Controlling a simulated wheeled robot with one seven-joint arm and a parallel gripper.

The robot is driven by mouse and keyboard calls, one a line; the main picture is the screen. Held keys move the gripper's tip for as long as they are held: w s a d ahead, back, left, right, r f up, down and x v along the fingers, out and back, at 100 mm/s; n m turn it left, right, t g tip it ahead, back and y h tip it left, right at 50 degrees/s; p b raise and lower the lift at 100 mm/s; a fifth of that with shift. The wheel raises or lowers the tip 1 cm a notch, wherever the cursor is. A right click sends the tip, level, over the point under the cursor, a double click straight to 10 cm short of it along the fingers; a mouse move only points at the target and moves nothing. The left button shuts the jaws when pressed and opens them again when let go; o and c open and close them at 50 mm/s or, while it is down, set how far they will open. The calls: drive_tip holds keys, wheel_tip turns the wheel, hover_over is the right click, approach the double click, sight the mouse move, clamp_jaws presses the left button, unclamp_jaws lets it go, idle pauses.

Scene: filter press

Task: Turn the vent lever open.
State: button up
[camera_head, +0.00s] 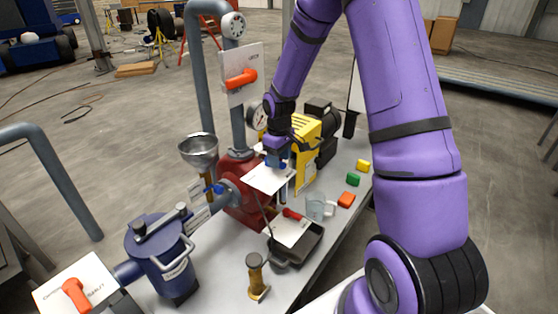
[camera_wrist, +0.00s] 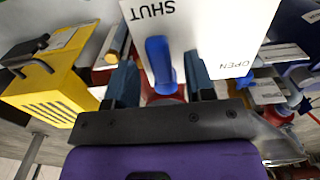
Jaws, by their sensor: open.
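The blue lever (camera_wrist: 160,66) stands in front of a white plate (camera_wrist: 215,22) marked SHUT and OPEN, upside down in the wrist view. The lever's outer end is on the SHUT side, and OPEN is off to the right. My gripper (camera_wrist: 161,80) is open, with one finger on each side of the lever and visible gaps between. In the head view my gripper (camera_head: 279,162) is above the white plate (camera_head: 268,179), beside the red press body (camera_head: 238,208). The lever is hidden there by the gripper.
A yellow machine (camera_head: 308,150) stands close behind my gripper. A metal funnel (camera_head: 198,151) and blue vessel (camera_head: 170,262) are to the left. An orange lever (camera_head: 241,79) is on a plate above. A black tray (camera_head: 304,250) and clear cup (camera_head: 319,206) are in front.

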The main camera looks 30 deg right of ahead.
drive_tip(key=shift+f, duration=0.55)
clamp_jaws()
